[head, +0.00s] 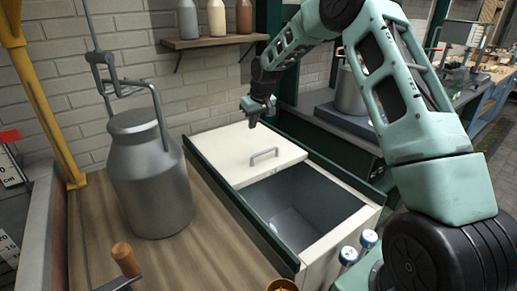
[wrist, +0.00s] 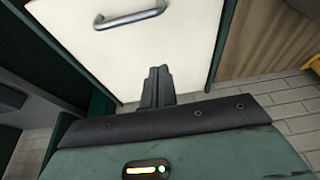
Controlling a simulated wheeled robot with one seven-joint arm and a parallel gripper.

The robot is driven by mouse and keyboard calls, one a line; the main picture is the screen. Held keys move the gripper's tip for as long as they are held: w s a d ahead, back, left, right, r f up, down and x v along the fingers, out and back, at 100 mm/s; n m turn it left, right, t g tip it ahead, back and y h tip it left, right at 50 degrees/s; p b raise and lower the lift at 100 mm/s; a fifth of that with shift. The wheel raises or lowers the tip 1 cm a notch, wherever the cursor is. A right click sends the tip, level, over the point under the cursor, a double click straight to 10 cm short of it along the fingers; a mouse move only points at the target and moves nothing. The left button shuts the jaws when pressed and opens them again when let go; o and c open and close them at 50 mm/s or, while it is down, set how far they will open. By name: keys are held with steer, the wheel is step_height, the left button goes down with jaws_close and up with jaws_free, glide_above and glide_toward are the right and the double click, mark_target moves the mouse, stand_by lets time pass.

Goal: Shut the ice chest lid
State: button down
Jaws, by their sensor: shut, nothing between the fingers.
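The ice chest (head: 340,232) is a pale box with a dark grey inside, set between dark green side rails. Its cream lid (head: 245,150) covers the far part, and the near part of the opening is uncovered. A grey bar handle (head: 263,154) stands on the lid near its front edge. My gripper (head: 252,122) is shut and empty, above the far end of the lid and apart from the handle. In the wrist view the closed fingers (wrist: 157,82) are in front of the lid (wrist: 150,45), with the handle (wrist: 130,18) beyond them at upper left.
A large metal churn (head: 147,185) stands on the wooden counter (head: 205,240) left of the chest. A wall shelf (head: 215,41) with several bottles hangs behind. Two blue-and-white capped items (head: 358,245) are by the chest's near right corner. A metal pot (head: 350,92) stands at back right.

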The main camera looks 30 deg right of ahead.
steer(key=d, duration=0.2)
steer(key=p, duration=0.2)
glide_above(259, 160)
steer(key=w, duration=0.3)
steer(key=f, duration=0.9)
steer(key=shift+w+f, duration=0.1)
steer(key=shift+w, duration=0.1)
steer(key=shift+f+p, duration=0.35)
steer(key=shift+s+p, duration=0.35)
steer(key=shift+s, duration=0.75)
steer(key=shift+s+f, duration=0.4)
steer(key=shift+s, duration=0.35)
